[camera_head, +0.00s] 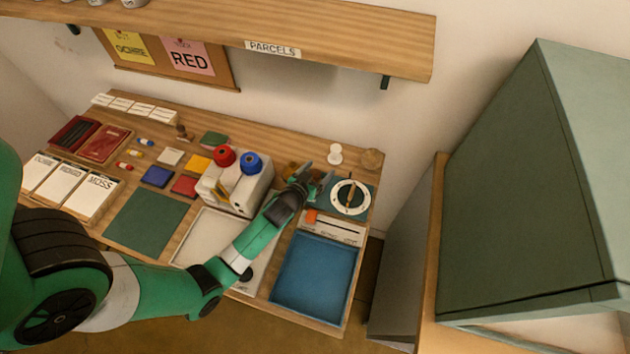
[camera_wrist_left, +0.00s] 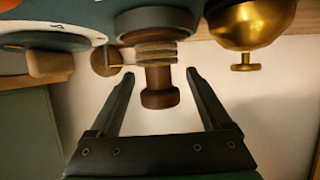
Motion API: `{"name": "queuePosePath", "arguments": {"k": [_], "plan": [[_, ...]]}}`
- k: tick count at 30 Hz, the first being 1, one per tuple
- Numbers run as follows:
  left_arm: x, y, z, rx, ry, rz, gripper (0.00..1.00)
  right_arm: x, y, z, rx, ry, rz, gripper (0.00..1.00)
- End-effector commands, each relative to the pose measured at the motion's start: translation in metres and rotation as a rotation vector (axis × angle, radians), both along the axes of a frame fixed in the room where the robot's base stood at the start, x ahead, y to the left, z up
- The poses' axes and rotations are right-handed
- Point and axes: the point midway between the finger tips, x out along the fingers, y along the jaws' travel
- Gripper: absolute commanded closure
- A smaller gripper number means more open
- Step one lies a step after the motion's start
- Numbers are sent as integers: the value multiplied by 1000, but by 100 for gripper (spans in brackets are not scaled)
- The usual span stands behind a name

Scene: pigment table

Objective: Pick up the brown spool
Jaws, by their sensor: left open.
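In the left wrist view a brown spool (camera_wrist_left: 160,98) with a narrow waist shows between my left gripper's fingers (camera_wrist_left: 160,73). Tan coils and a dark grey round part sit above it in the picture. The fingers are open, one on each side of the spool, with visible gaps. In the head view my left gripper (camera_head: 313,178) is over the back right of the table, beside the white dial (camera_head: 351,197). The spool cannot be made out there, around the gripper. My right gripper is not in view.
A brass pot (camera_wrist_left: 250,22) stands close beside the spool. A white block with red (camera_head: 224,156) and blue (camera_head: 251,163) round tops stands left of the gripper. A blue tray (camera_head: 314,275) lies in front. The parcels shelf (camera_head: 350,40) overhangs the back.

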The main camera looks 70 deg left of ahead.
Motion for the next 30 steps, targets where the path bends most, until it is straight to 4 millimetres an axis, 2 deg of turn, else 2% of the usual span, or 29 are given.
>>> {"name": "queuePosePath", "arguments": {"k": [8,22,30], "plan": [[5,4,-3,0,0,0,18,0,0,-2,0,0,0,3],[5,4,-3,0,0,0,100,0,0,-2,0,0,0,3],[5,4,-2,-1,-1,0,100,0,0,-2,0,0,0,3]]}}
